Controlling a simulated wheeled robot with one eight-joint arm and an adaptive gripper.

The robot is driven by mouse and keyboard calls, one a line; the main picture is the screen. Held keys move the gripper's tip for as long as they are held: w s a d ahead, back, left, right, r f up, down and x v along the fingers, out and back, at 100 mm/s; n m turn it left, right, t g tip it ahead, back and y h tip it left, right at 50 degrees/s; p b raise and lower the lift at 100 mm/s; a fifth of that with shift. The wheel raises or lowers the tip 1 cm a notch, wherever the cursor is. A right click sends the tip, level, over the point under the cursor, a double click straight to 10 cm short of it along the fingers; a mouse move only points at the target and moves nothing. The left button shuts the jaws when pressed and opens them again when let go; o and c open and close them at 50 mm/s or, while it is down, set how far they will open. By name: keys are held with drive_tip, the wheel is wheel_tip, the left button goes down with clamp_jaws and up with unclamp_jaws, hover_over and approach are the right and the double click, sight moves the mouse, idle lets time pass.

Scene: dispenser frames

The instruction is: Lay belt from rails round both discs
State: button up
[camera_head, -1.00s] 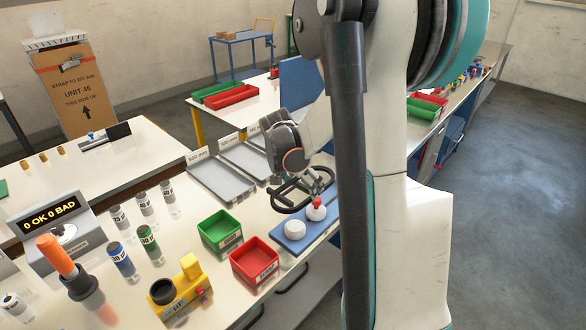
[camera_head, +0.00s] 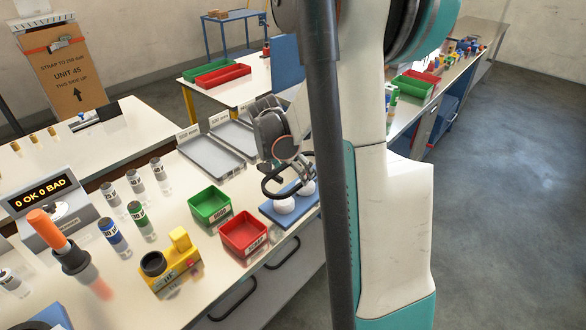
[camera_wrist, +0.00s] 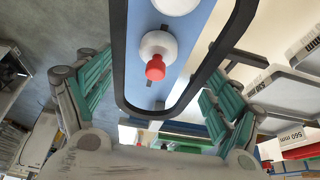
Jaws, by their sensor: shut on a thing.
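The black belt (camera_head: 264,188) is an oval loop held by my gripper (camera_head: 290,168). In the wrist view the belt (camera_wrist: 119,70) hangs between the two teal finger pads of my gripper (camera_wrist: 155,98), one on each long side. Two white discs sit on a blue plate (camera_head: 268,212): a front disc (camera_head: 282,206) and a rear disc (camera_head: 306,188). In the wrist view the disc with a red knob (camera_wrist: 154,46) appears inside the loop's outline, and the other disc (camera_wrist: 177,4) is cut by the top edge. The belt appears above the plate; its exact height is unclear.
Grey trays (camera_head: 212,160) with label cards stand behind the plate. A red bin (camera_head: 243,234) and a green bin (camera_head: 210,206) stand left of it. A yellow fixture (camera_head: 175,265) and several vials are further left. The bench's front edge lies close to the plate.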

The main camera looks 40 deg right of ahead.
drive_tip(key=shift+f+b, duration=3.6)
drive_tip(key=shift+f, duration=1.05)
drive_tip(key=o, duration=1)
drive_tip(key=shift+r, duration=0.1)
drive_tip(key=v, duration=1.2)
